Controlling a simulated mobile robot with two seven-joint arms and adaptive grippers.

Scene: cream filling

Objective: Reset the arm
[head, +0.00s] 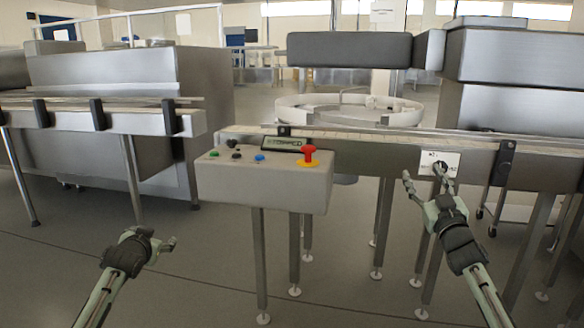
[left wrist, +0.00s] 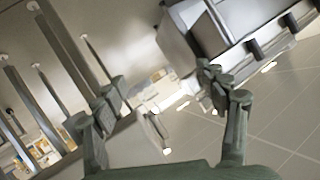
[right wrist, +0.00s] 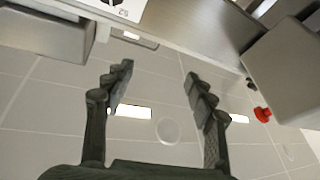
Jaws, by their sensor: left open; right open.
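My left gripper (head: 156,243) is open and empty at the lower left of the head view, in front of and below the control box. Its spread fingers (left wrist: 165,105) show in the left wrist view with nothing between them. My right gripper (head: 425,180) is open and empty in front of the conveyor, to the right of the control box. Its fingers (right wrist: 163,90) are apart in the right wrist view with floor behind them. Both arms come up from the bottom of the head view.
A control box (head: 262,188) on legs carries a red button (head: 309,155) on a yellow base, smaller buttons and a display (head: 284,144). A conveyor (head: 490,160) runs behind it. Another conveyor (head: 100,121) stands at the left.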

